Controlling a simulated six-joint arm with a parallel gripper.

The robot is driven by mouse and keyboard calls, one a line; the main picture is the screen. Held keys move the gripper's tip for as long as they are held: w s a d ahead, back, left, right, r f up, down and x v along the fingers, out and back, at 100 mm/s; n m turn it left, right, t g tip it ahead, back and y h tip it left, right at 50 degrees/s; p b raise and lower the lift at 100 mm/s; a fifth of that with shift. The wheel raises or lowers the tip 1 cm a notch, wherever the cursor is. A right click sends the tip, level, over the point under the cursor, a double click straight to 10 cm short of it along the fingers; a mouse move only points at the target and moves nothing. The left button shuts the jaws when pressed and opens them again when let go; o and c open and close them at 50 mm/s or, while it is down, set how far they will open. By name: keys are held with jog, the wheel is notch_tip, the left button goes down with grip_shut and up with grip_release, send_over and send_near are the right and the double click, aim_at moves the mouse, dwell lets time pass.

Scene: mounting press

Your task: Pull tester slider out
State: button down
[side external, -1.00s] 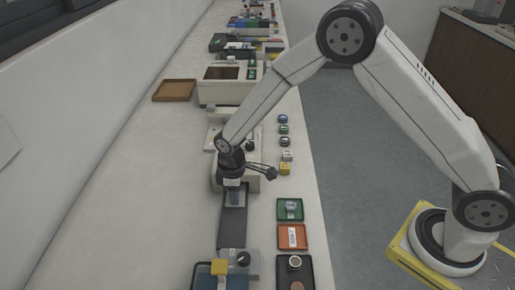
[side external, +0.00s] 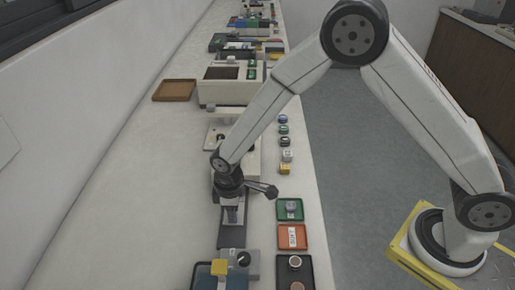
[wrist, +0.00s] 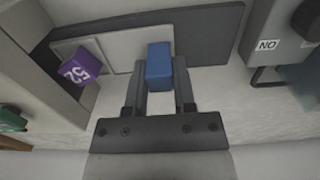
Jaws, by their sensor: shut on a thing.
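My gripper (side external: 233,207) points down over the light grey tester slider, which lies on a dark grey base plate (side external: 232,238) in the side view. In the wrist view, its two fingers (wrist: 159,72) stand on either side of a blue block-shaped handle (wrist: 159,60) and are shut on it. The light grey slider plate (wrist: 112,52) shows behind and left of the handle. The dark base plate (wrist: 215,35) extends to the right. The slider's underside and its contact with the base are hidden.
A purple block marked 52 (wrist: 80,68) sits at left in the wrist view. A grey unit labelled NO (wrist: 268,44) stands at right. Green (side external: 290,220), orange (side external: 280,242) and black (side external: 283,278) trays line the bench's right side. The bench left of the base is clear.

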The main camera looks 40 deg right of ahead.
jog(key=s+a, duration=0.4)
jog(key=shift+s+a, duration=0.2)
jog(key=shift+c, duration=2.2)
grip_release()
jog(key=shift+r, duration=0.15)
jog(key=shift+w+r, duration=0.1)
jog(key=shift+r, duration=0.05)
notch_tip(320, 180, up, 7)
jog(key=shift+d+r, duration=0.1)
